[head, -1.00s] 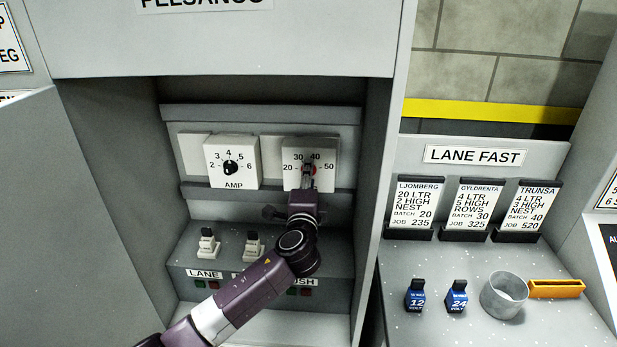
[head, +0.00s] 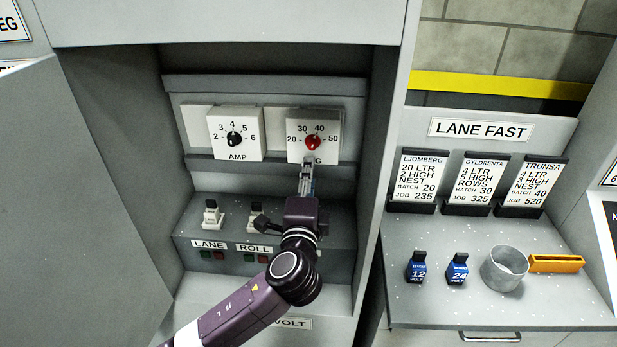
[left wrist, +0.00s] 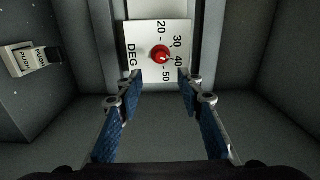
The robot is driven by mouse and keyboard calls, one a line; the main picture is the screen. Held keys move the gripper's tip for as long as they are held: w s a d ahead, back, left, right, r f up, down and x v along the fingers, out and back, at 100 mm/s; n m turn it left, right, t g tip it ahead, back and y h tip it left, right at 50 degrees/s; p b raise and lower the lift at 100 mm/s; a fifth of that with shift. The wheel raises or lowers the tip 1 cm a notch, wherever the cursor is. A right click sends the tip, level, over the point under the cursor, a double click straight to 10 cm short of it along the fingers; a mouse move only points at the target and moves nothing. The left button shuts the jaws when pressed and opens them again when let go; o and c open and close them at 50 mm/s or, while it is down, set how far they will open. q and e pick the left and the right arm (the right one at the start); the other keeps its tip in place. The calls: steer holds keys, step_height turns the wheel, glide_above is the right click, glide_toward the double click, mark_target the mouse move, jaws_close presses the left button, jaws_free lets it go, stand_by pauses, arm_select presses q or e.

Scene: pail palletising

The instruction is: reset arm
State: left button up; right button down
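My left gripper (head: 307,180) is in front of the open cabinet, just below the red knob (head: 312,142) of the DEG dial (head: 331,151). In the left wrist view the two blue-padded fingers (left wrist: 160,97) are spread apart with nothing between them. The red knob (left wrist: 160,54) is beyond the fingertips, apart from them, and its mark points near 40. The gripper hides part of the DEG label in the head view. My right gripper is in neither view.
The AMP dial (head: 235,138) with a black knob is left of the DEG dial. Toggle switches (head: 211,213) and buttons sit below. The cabinet walls bound the arm. On the right counter stand batteries (head: 417,267), a metal cup (head: 503,268) and an orange holder (head: 556,263).

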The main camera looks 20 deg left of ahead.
arm_select(q)
steer(key=shift+s, duration=0.15)
steer(key=s+a+f+n+g+h, duration=0.1)
steer(key=s+f+n+g, duration=0.3)
steer(key=s+f, duration=0.4)
steer(key=s+a+f+n+g, duration=0.2)
steer(key=s+f+n+g, duration=0.15)
steer(key=s+f, duration=0.45)
steer(key=s+d+f+n+g+h, duration=0.1)
steer(key=s+f+n+g+h, duration=0.15)
steer(key=s+f, duration=0.55)
steer(key=s+d+f+n+g+h, duration=0.1)
steer(key=s+f+n+g, duration=0.25)
steer(key=s, duration=0.85)
step_height(320, 180, down, 27)
steer(key=s+g+b, duration=0.1)
steer(key=s+g, duration=0.1)
steer(key=s+a+f+g+b, duration=0.1)
steer(key=s+a+f, duration=0.2)
steer(key=s+f, duration=1.3)
steer(key=shift+s+f+m, duration=0.25)
steer(key=shift+f+m, duration=0.1)
steer(key=shift+m, duration=0.1)
